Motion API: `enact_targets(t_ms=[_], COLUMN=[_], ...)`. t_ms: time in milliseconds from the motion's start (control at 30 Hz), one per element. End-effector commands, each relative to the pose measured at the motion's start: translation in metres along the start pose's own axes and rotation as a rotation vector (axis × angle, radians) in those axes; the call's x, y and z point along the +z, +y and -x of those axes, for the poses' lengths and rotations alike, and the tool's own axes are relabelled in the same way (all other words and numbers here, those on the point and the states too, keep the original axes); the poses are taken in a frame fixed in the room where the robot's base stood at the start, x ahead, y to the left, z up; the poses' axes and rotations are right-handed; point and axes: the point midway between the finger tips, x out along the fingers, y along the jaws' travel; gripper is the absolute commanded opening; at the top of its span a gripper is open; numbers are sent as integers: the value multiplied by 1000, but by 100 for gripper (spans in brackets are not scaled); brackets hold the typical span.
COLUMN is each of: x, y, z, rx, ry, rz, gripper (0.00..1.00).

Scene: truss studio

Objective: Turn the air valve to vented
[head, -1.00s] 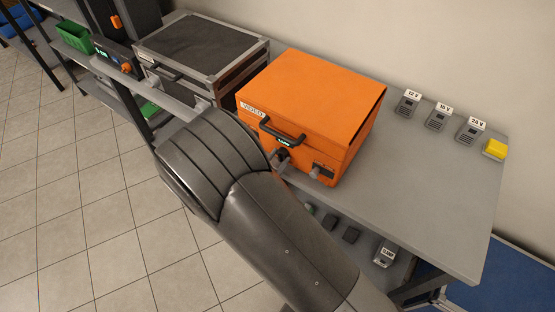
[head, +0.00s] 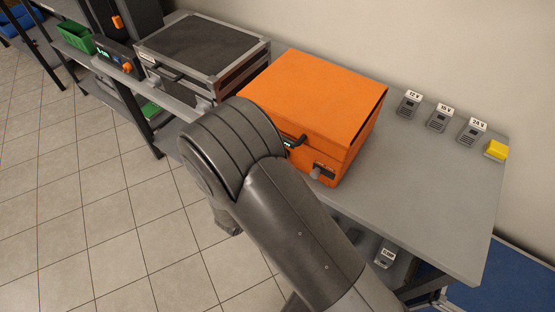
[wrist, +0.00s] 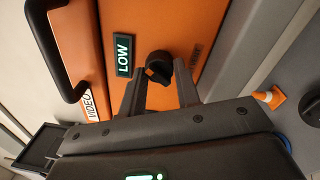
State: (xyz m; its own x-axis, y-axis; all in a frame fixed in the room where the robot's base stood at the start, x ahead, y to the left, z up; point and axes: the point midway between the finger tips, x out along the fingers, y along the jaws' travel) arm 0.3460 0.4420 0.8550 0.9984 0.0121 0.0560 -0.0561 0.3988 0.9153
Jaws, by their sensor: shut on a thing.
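The orange case (head: 318,85) stands on the grey bench, with a black carrying handle (wrist: 50,50) on its front. In the wrist view a black knob (wrist: 158,66) sits on the orange front, beside a small display (wrist: 124,55) that reads LOW. The fingers of my gripper (wrist: 160,78) are on either side of this knob and closed on it. A small label to the right of the knob is too blurred to read. In the head view my arm hides the gripper and the knob; part of the display shows.
A black-topped flight case (head: 200,52) stands left of the orange case. Several small labelled grey units, one marked 12 V (head: 409,103), and a yellow block (head: 496,150) lie on the right of the bench (head: 430,200).

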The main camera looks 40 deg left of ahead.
Motion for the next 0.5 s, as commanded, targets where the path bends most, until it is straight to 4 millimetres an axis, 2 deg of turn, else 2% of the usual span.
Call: enact_targets(t_ms=[200, 500], x=[0, 0], y=[0, 0], z=[0, 0], rx=[-2, -3], ry=[-7, -12], rz=[-130, -218], gripper=[7, 7])
